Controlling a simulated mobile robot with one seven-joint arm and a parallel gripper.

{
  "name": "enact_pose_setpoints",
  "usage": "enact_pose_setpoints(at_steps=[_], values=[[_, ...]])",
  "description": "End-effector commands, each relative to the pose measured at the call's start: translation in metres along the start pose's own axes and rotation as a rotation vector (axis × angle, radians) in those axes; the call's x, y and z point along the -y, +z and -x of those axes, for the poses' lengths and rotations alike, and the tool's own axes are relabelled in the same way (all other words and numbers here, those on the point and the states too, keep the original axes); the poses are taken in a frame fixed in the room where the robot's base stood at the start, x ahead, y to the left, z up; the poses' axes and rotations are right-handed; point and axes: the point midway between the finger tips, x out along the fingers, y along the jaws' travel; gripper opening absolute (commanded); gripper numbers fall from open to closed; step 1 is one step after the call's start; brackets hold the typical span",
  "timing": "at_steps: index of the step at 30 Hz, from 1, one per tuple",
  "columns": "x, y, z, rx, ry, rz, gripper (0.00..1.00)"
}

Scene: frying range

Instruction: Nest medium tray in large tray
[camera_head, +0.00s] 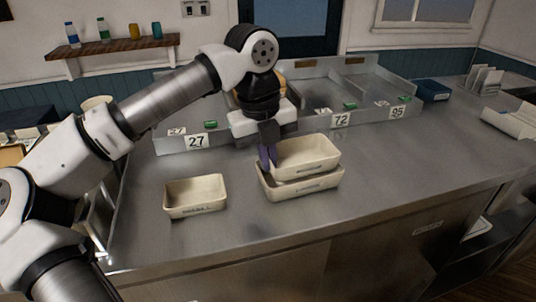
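The large tray (302,189), cream with a front label, sits on the steel counter. The medium tray (307,167), also cream, is directly above it and overlaps its opening. Much of the medium tray's outer wall shows above the large tray's front rim. Whether its base touches the large tray is hidden. My gripper (267,158) points down at the medium tray's left end. Its purple fingers are close together and appear to pinch that wall. A smaller cream tray (195,196) with a front label sits apart to the left, empty.
Behind the trays is a steel divided bin unit (365,117) with number cards 27, 72 and 95. A blue container (432,91) and white papers (510,121) lie at the right. A shelf with bottles (112,48) is on the back wall. The counter's front right is clear.

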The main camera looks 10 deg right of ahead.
Motion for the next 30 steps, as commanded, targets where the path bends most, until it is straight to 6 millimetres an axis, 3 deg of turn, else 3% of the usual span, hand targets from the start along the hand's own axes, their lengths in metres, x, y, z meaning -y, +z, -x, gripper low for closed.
enact_pose_setpoints(at_steps=[14, 20, 30], values=[[-0.0001, 0.0001, -0.0006, 0.000, -0.001, 0.000, 0.00], [-0.0001, 0.0001, -0.0006, 0.000, -0.001, 0.000, 0.27], [-0.0002, 0.0003, 0.0026, 0.001, 0.000, 0.001, 0.27]])
